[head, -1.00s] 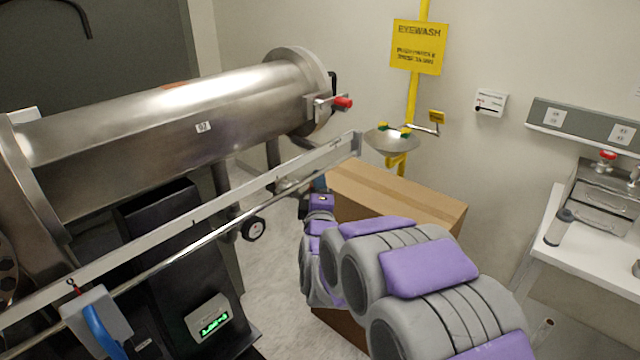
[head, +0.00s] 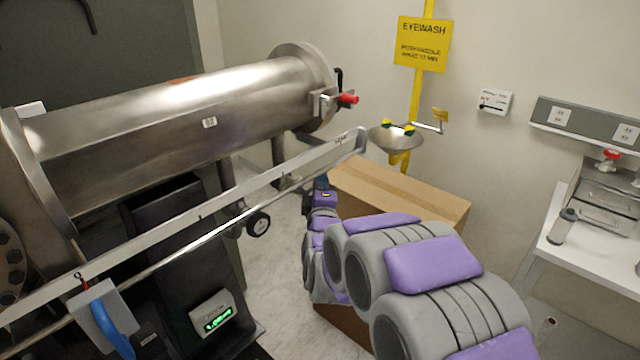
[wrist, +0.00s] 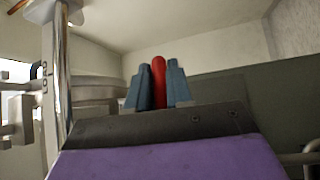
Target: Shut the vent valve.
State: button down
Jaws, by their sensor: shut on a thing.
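My gripper (wrist: 158,64) shows in the wrist view with its two blue-grey fingers closed on a red handle (wrist: 158,78), one finger on each side. The handle stands upright between them; its lower part is hidden. I take it for the vent valve's handle, but the valve body is not clear. In the head view my arm reaches away from lower right, and my gripper (head: 321,184) is a small dark shape by the cardboard box; the held handle is hidden there. Another red-tipped lever (head: 347,99) sits on the steel chamber's far end.
The steel chamber (head: 180,115) and a long metal rail (head: 240,192) lie left of my arm. A cardboard box (head: 400,190) stands behind it. An eyewash basin (head: 396,138) is at the wall, and a white bench (head: 590,235) is at right. Some floor is clear.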

jog(key=shift+d+m+p, duration=0.1)
jog(key=shift+m+p, duration=0.2)
jog(key=shift+p, duration=0.25)
jog(key=shift+f+m+g+p, duration=0.25)
jog(key=shift+m+g+p, duration=0.15)
jog(key=shift+g+p, duration=0.3)
jog(key=f+m+g+p, duration=0.1)
jog(key=p, duration=0.2)
jog(key=shift+s+f+m+g+h, duration=0.1)
jog(key=shift+s+m+g+h, duration=0.05)
jog(key=shift+m+g+h, duration=0.2)
jog(key=s+a+f+m+g+y, duration=0.3)
jog(key=m+g, duration=0.4)
jog(key=g, duration=0.3)
jog(key=shift+s+a+f+y, duration=0.35)
jog(key=shift+s+f+y, duration=0.25)
jog(key=shift+s+y, duration=0.2)
jog(key=shift+g, duration=0.25)
